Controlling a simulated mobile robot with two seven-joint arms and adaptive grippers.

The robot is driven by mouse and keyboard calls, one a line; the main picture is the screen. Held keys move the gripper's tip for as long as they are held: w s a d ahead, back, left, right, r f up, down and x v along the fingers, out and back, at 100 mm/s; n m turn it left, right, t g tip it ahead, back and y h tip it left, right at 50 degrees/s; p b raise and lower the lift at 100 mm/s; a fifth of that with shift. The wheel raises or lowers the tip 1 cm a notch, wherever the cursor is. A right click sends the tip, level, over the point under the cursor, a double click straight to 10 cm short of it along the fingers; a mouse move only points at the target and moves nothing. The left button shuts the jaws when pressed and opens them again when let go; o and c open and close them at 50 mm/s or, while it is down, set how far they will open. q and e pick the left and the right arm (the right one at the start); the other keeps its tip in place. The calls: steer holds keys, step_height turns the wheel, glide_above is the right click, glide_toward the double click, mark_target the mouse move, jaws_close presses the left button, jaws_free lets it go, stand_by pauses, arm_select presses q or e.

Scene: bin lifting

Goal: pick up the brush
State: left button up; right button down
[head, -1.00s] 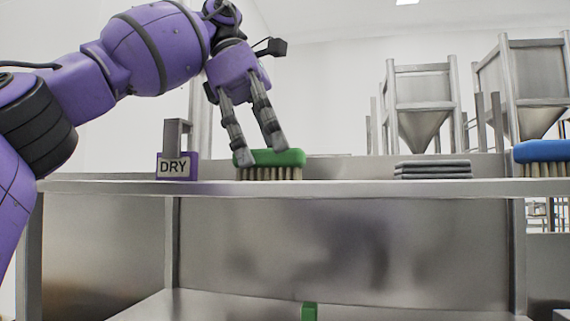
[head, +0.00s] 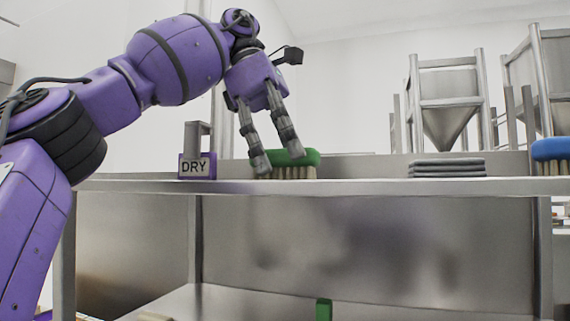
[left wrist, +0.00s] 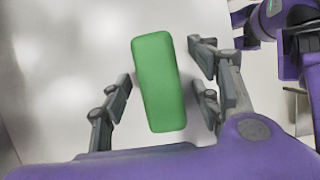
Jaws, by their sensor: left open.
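A green brush with pale bristles (head: 309,158) stands bristles down on the metal shelf (head: 400,187). My left gripper (head: 278,158) comes down from above, open, its fingers in front of the brush's left part in the head view. In the left wrist view, the green brush back (left wrist: 158,82) lies between the two spread finger pairs, with a gap on each side. No finger visibly grips it. My right gripper is not recognisable in either view.
A purple DRY sign holder (head: 197,165) stands left of the brush. A grey stack (head: 447,168) and a blue brush (head: 551,150) are to the right. A green object (head: 324,309) shows lower down. The shelf between brush and stack is clear.

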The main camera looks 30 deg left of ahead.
arm_select(q)
steer(key=shift+a+f, duration=0.1)
steer(key=shift+f, duration=0.05)
steer(key=c, duration=1.3)
